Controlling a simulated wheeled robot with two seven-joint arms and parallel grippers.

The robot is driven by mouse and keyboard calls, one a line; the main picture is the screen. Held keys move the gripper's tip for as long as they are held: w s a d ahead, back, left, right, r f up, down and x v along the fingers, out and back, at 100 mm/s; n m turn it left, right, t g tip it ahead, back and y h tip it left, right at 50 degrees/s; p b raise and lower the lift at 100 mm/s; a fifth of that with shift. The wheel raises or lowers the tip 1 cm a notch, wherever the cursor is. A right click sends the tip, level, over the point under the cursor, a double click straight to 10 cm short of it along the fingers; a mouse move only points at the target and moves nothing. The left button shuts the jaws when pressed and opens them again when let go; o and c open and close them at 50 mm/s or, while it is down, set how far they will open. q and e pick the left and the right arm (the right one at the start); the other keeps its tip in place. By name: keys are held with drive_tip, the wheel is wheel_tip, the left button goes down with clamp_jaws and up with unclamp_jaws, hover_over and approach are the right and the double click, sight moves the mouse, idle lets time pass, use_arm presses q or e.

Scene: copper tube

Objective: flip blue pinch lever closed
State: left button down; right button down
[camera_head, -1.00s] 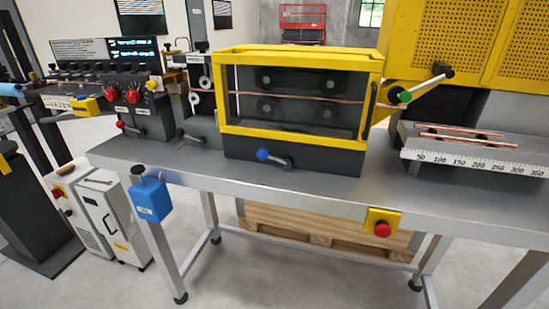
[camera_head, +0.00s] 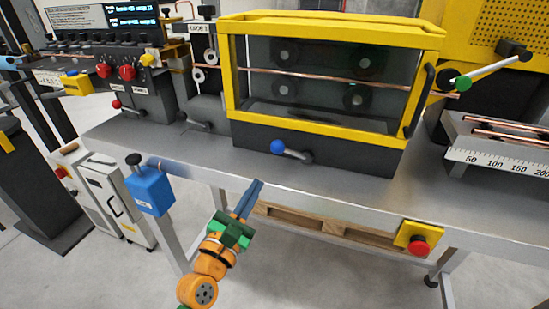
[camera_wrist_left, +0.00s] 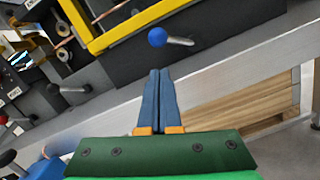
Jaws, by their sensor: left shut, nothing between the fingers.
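The blue pinch lever has a round blue knob (camera_head: 277,147) on a short metal arm (camera_head: 296,154), on the dark base of the yellow-framed machine. The knob also shows in the left wrist view (camera_wrist_left: 157,37), straight beyond my fingertips, with its arm (camera_wrist_left: 180,41) pointing right. My left gripper (camera_head: 256,184) is shut and empty, near the table's front edge, below and left of the knob. In the left wrist view its blue fingers (camera_wrist_left: 159,72) lie together, apart from the knob. My right gripper is not in view.
The yellow-framed machine (camera_head: 330,128) stands on the metal table (camera_head: 235,172). A green-knobbed lever (camera_head: 463,83) is at right, and a red stop button (camera_head: 419,245) is on the table's front. A blue box (camera_head: 150,190) hangs at the front left corner.

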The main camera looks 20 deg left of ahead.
sight(272, 171)
use_arm(q)
drive_tip(key=w, duration=0.6)
drive_tip(key=w+r+p, duration=0.1)
drive_tip(key=w, duration=0.3)
drive_tip(key=shift+d, duration=0.4)
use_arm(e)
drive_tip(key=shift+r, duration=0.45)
use_arm(q)
drive_tip(key=shift+w+r, duration=0.15)
drive_tip(key=shift+r+m, duration=0.25)
drive_tip(key=shift+m, duration=0.25)
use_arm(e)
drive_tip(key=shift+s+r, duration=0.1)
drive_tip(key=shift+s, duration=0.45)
